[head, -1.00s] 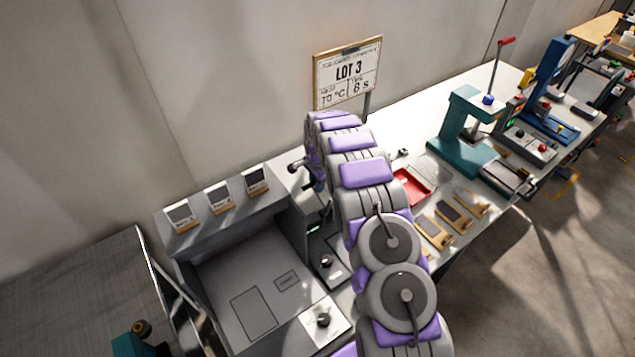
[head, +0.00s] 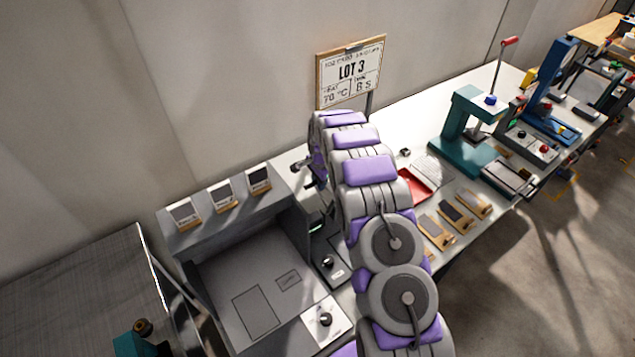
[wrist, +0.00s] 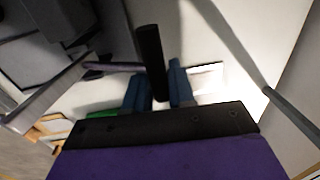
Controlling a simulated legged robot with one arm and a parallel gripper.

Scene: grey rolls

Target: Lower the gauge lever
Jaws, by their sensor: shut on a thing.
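In the wrist view, a black cylindrical handle (wrist: 151,62), which looks like the gauge lever's grip, stands up between my gripper's two blue fingers. My gripper (wrist: 160,86) is shut on this handle. The lower part of the handle is hidden by the gripper body. In the head view, my purple and grey arm reaches over the bench, and its far end hides most of the gripper and the lever. A small dark part (head: 298,166) shows left of the arm's end, beside the grey station; I cannot tell whether it is the lever.
A LOT 3 sign (head: 350,73) stands behind the arm. A grey station (head: 240,275) with several small display cards is at the left. A red tray (head: 415,184), wooden-based pieces (head: 455,215) and a teal press (head: 466,130) are on the white bench to the right.

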